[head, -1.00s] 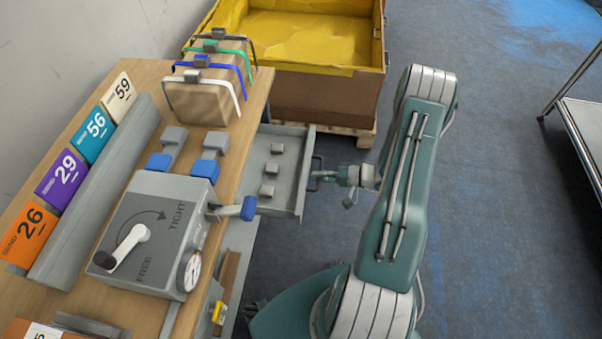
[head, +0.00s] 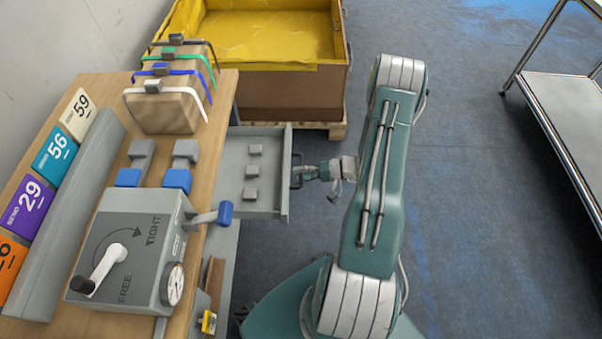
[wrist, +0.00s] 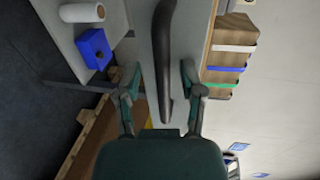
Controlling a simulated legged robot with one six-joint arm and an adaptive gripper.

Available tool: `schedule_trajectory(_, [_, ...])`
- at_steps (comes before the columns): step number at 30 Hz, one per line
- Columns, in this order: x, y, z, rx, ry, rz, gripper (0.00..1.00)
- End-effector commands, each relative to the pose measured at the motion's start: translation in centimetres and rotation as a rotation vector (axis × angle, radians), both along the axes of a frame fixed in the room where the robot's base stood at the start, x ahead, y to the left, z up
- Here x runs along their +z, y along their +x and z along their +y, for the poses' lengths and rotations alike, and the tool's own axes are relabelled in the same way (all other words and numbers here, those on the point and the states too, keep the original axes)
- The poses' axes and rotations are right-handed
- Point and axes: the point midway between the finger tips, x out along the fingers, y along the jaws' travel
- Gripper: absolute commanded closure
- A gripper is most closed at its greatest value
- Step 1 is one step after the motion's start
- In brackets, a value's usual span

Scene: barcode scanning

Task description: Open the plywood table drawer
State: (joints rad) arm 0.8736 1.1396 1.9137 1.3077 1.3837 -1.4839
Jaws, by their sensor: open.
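The grey drawer (head: 254,207) of the plywood table (head: 212,95) is pulled out to the right, and several small grey blocks lie in it. Its dark handle (head: 296,172) is on the front panel. My gripper (head: 303,173) is at the handle. In the wrist view the dark handle (wrist: 163,60) runs between the two open fingers of my gripper (wrist: 158,80), with a gap visible on each side. The drawer front (wrist: 196,40) is behind the handle there.
A yellow-lined crate on a pallet (head: 290,100) stands beyond the drawer. A metal cart (head: 572,110) is at the right. A strapped box (head: 165,105) and a grey tensioning device (head: 125,250) are on the table. Floor right of my arm is clear.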

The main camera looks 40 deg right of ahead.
Motion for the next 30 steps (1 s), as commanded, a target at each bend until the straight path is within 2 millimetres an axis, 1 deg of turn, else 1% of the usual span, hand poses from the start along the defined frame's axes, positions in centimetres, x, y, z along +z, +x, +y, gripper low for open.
schedule_trajectory(4, [0.1, -0.1, -0.2, -0.002, 0.0, -0.002, 0.49])
schedule_trajectory(8, [0.4, -0.9, -1.4, -0.004, 0.001, -0.003, 0.49])
schedule_trajectory(18, [1.7, -4.9, -7.0, -0.005, -0.002, -0.001, 0.49])
schedule_trajectory(21, [2.0, -5.8, -8.3, -0.004, -0.001, -0.001, 0.49])
schedule_trajectory(25, [2.3, -6.6, -9.3, -0.002, 0.0, 0.0, 0.49])
schedule_trajectory(30, [2.4, -6.8, -9.6, 0.001, 0.001, 0.001, 0.49])
